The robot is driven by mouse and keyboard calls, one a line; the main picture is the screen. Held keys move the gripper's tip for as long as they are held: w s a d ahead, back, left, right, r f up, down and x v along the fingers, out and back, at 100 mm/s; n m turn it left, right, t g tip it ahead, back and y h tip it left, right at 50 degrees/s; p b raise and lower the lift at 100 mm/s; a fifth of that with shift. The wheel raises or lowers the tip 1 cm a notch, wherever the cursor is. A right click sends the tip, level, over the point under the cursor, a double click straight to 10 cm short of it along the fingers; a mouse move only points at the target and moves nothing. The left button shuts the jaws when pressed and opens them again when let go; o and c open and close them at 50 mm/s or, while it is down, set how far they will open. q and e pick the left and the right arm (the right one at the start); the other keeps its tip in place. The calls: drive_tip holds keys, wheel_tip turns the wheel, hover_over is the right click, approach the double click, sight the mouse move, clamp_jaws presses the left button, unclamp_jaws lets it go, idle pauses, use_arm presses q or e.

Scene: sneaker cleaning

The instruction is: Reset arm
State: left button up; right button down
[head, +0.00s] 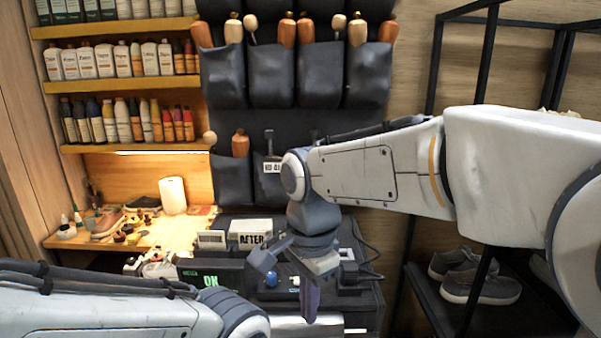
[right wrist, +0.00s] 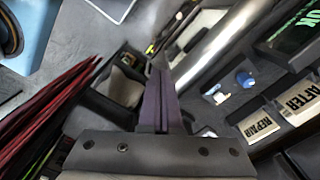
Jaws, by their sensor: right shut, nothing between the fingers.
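My right arm (head: 380,168) comes in from the right across the head view, its wrist bent downward. My right gripper (head: 310,300) points down over the dark workbench, and its fingers are together with nothing between them. The shut fingers also show in the right wrist view (right wrist: 158,95). My left arm (head: 110,305) lies along the bottom left of the head view. Its gripper is not visible.
The dark workbench (head: 368,300) holds an AFTER box (head: 250,232) and a device with a green OK display (head: 212,282). Grey sneakers (head: 480,287) sit on a black rack at the right.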

drive_tip(key=s+d+f+n+t, duration=0.2)
drive_tip(key=d+f+n, duration=0.9)
drive_tip(key=d+f, duration=0.45)
drive_tip(key=s+a+f+n+g+b, duration=0.2)
drive_tip(key=s+a+f+n+b, duration=0.2)
drive_tip(key=s+a+n+b, duration=0.3)
drive_tip(key=s+a+b, duration=0.3)
drive_tip(key=s+a, duration=0.2)
drive_tip(key=s, duration=0.2)
drive_tip(key=shift+a+y, duration=0.25)
drive_tip(key=shift+y, duration=0.15)
